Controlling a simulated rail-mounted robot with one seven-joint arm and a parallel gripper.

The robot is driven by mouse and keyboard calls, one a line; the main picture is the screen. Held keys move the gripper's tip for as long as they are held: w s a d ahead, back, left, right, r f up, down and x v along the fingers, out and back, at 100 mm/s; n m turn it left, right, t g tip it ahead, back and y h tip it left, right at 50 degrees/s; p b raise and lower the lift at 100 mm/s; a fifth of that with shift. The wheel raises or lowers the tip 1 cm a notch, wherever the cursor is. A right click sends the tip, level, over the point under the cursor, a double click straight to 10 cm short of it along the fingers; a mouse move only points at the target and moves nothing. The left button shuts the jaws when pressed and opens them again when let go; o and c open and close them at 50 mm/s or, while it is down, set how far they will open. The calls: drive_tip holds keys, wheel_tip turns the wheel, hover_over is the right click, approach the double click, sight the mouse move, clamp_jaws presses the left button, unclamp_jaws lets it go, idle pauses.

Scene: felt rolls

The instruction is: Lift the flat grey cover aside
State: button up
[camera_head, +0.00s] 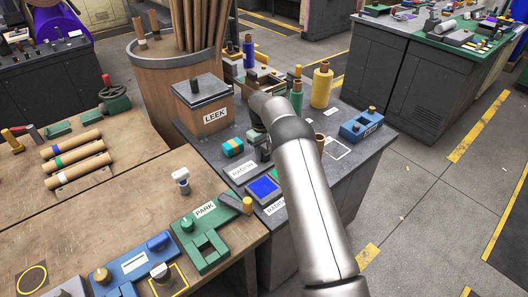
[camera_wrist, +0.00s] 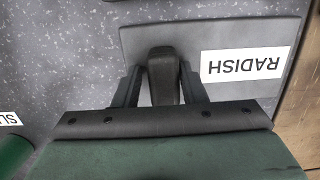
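The flat grey cover (camera_wrist: 180,38) fills the upper middle of the wrist view, with a white RADISH label and a dark upright handle (camera_wrist: 163,75). My gripper (camera_wrist: 163,88) has one dark finger on each side of that handle. The fingers are very close to it, but I cannot tell whether they touch. My gripper is mostly hidden there behind my wrist.
A wooden box labelled LEEK (camera_head: 213,119) with a dark lid stands behind the cover. A blue-screened panel (camera_head: 263,187) lies in front. Yellow (camera_head: 321,86) and green (camera_head: 296,97) rolls stand behind my arm. A blue block (camera_head: 362,125) sits at right.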

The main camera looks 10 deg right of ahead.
drive_tip(key=shift+r, duration=0.15)
drive_tip(key=shift+a+r+p, duration=0.25)
drive_tip(key=shift+r+p, duration=0.25)
drive_tip(key=shift+r, duration=0.6)
drive_tip(key=shift+a+r+p, duration=0.3)
drive_tip(key=shift+r+p, duration=0.25)
drive_tip(key=shift+r, duration=0.5)
drive_tip(key=shift+a+r+p, duration=0.25)
drive_tip(key=shift+r+p, duration=0.25)
drive_tip(key=shift+r, duration=0.6)
drive_tip(key=o, duration=0.5)
drive_tip(key=shift+o, duration=0.2)
drive_tip(key=shift+r, duration=0.1)
wheel_tip(320, 180, up, 17)
drive_tip(key=w+a+p, duration=0.1)
drive_tip(key=w+p, duration=0.1)
drive_tip(key=p, duration=0.2)
